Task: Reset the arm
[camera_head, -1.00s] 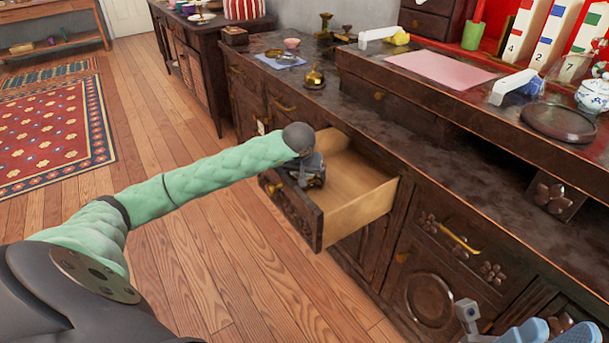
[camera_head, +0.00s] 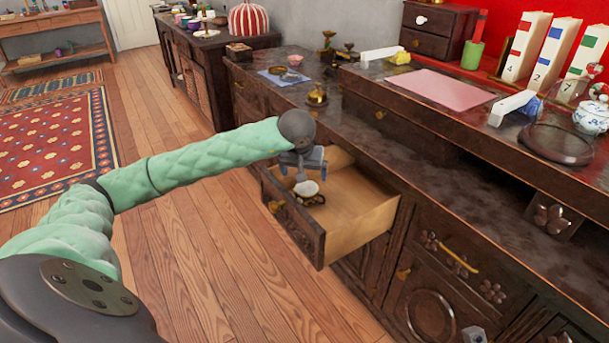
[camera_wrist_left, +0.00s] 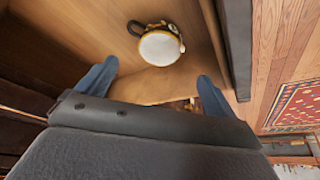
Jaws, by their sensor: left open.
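My left gripper (camera_head: 302,176) is open and empty, above the pulled-out drawer (camera_head: 350,225). Its blue fingers show spread apart in the left wrist view (camera_wrist_left: 152,85). A small teapot or cup (camera_head: 308,190) with a white round top, gold trim and dark handle sits in the drawer, below the gripper. In the left wrist view the same vessel (camera_wrist_left: 160,48) lies beyond the fingertips, apart from both. Only slivers of my right gripper (camera_head: 473,336) show at the bottom edge of the head view; its opening is cut off.
The dark cabinet (camera_head: 425,290) runs along the right, with a pink sheet (camera_head: 448,89), a dark round tray (camera_head: 556,143) and a white-blue teapot (camera_head: 590,118) on top. A small brass object (camera_head: 317,96) stands on the counter behind the gripper. The wooden floor (camera_head: 200,270) is clear.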

